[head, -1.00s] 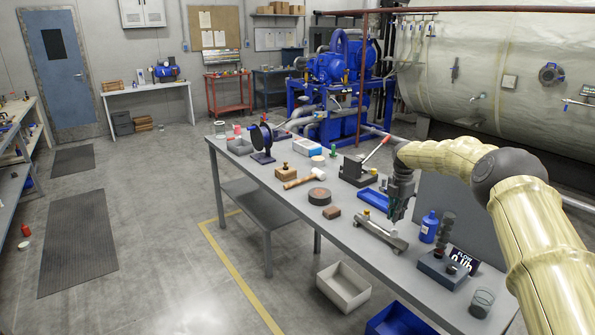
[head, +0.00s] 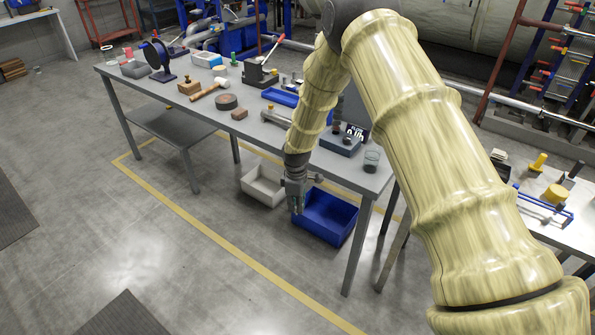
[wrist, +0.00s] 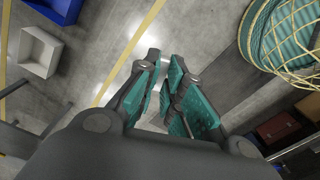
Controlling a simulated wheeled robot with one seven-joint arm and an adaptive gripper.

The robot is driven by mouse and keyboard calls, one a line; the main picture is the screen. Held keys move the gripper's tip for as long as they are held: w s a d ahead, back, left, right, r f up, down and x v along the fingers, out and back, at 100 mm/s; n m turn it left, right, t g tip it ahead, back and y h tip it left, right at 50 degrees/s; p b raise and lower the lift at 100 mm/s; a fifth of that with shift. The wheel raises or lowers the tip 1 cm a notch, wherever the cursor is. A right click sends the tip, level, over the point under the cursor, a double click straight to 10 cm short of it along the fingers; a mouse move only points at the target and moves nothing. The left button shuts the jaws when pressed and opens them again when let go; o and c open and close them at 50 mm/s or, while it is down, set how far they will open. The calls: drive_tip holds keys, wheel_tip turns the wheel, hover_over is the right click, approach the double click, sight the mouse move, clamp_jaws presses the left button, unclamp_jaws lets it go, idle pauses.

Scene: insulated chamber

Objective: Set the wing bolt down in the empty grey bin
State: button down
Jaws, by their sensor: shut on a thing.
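My gripper (head: 295,208) hangs pointing down in front of the bench, beside the grey bin and overlapping the blue bin in the head view. In the wrist view its teal-padded fingers (wrist: 172,98) are close together. The grey bin (head: 257,192) sits on the floor by the bench and looks empty. It also shows at the upper left of the wrist view (wrist: 34,70), well to the side of the fingers.
A blue bin (head: 325,228) stands on the floor right of the grey one. The floor in front is clear.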

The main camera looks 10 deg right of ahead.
drive_tip(key=s+f+m, duration=0.6)
drive_tip(key=s, duration=0.6)
drive_tip(key=s+f+m, duration=0.6)
drive_tip(key=s, duration=0.6)
drive_tip(key=shift+a+b, duration=0.35)
drive_tip(key=shift+s+r, duration=0.1)
drive_tip(key=shift+r, duration=0.1)
